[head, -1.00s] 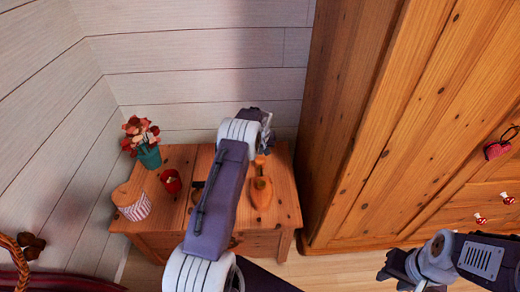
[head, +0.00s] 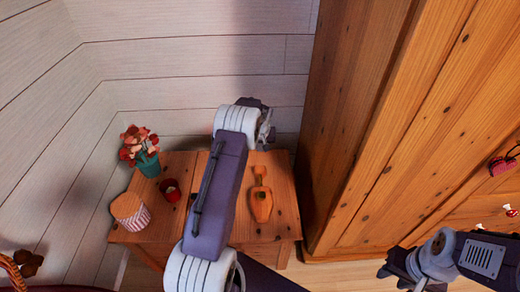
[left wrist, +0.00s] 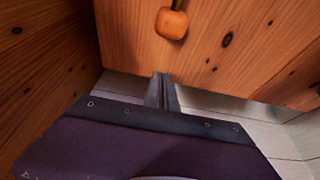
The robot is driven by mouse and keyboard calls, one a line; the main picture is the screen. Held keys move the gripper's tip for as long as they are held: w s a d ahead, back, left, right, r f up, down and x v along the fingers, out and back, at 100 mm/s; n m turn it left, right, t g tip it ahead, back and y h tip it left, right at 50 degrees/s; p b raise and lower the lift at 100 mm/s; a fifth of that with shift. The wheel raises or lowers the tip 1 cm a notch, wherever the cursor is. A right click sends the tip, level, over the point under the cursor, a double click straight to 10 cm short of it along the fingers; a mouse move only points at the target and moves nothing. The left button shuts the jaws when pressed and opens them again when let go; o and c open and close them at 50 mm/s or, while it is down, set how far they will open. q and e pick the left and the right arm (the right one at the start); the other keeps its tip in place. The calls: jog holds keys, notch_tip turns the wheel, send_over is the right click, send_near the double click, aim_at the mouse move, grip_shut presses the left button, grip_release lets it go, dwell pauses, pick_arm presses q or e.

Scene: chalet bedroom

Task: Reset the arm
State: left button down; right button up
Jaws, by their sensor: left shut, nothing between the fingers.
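My left arm reaches up across the middle of the head view, over a small wooden table (head: 282,225). My left gripper (head: 266,127) is at its far end, near the pale plank wall. In the left wrist view its fingers (left wrist: 162,92) are together with nothing between them, apart from the wooden surface beyond. My right gripper (head: 392,272) is low at the right of the head view, in front of the wardrobe. Its fingertips are dark and small, so its opening is unclear.
A tall wooden wardrobe (head: 385,150) stands close on the right. Part of the tabletop is hidden behind my arm.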

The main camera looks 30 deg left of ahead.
pick_arm(q)
jog(key=v, duration=0.3)
jog(key=shift+s+r+p, duration=0.1)
jog(key=shift+r+p, duration=0.15)
jog(key=shift+p, duration=0.1)
jog(key=shift+d, duration=0.1)
